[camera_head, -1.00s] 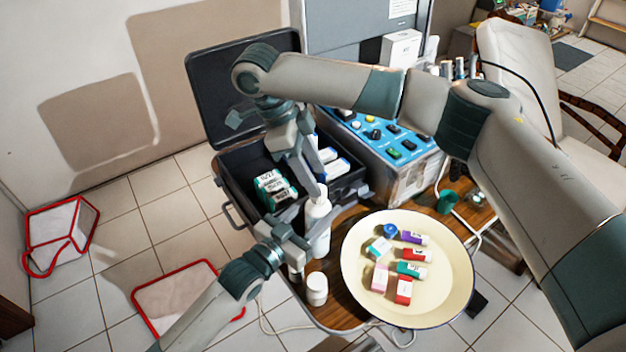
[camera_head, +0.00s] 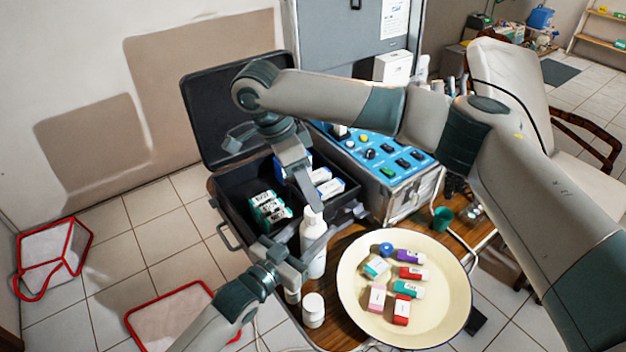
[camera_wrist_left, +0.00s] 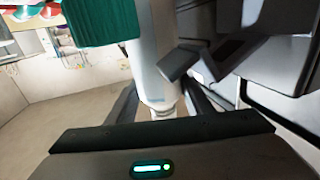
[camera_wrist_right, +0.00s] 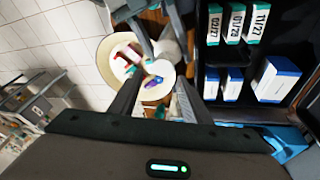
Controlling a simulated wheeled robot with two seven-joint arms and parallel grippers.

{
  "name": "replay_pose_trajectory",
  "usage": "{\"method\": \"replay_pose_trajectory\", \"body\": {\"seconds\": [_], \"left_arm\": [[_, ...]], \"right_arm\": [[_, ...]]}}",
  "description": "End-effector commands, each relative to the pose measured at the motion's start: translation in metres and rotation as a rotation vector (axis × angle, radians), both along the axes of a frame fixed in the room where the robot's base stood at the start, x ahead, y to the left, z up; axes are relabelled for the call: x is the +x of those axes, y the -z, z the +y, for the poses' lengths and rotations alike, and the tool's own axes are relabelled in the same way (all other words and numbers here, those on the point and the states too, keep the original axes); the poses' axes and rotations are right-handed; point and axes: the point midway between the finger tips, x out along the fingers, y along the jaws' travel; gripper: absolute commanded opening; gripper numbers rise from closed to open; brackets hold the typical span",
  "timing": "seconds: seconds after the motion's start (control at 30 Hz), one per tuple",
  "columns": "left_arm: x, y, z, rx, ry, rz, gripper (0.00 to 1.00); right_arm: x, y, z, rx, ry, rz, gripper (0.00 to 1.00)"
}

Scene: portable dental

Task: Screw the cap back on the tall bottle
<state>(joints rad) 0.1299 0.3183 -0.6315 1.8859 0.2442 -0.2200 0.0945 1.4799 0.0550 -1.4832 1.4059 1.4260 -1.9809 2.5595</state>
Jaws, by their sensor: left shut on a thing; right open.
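The tall white bottle (camera_head: 313,242) stands upright at the table's left edge, beside the black case. My left gripper (camera_head: 297,262) is shut on its body; the left wrist view shows the white bottle (camera_wrist_left: 155,60) rising beyond the fingers. A white piece that looks like the cap (camera_head: 312,214) is at the bottle's top; I cannot tell whether it is seated. My right gripper (camera_head: 308,203) comes down from above, open, its fingers close to the bottle's top. In the right wrist view its fingers (camera_wrist_right: 157,95) are apart. The fingers partly hide the top.
A cream plate (camera_head: 455,310) with several small boxes and a blue round lid (camera_head: 386,249) is right of the bottle. A small white jar (camera_head: 313,310) stands in front. The open black case (camera_head: 228,205) and a blue-topped unit (camera_head: 400,178) are behind.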

Motion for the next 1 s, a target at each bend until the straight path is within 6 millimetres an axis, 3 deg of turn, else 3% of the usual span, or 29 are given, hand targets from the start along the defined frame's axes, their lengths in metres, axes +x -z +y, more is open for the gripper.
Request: {"method": "replay_pose_trajectory", "body": {"seconds": [1.0], "left_arm": [[0.0001, 0.0002, 0.0002, 0.0, 0.0, 0.0, 0.0]], "right_arm": [[0.0005, -0.009, -0.0046, 0.177, -1.507, 0.398, 0.43]]}}
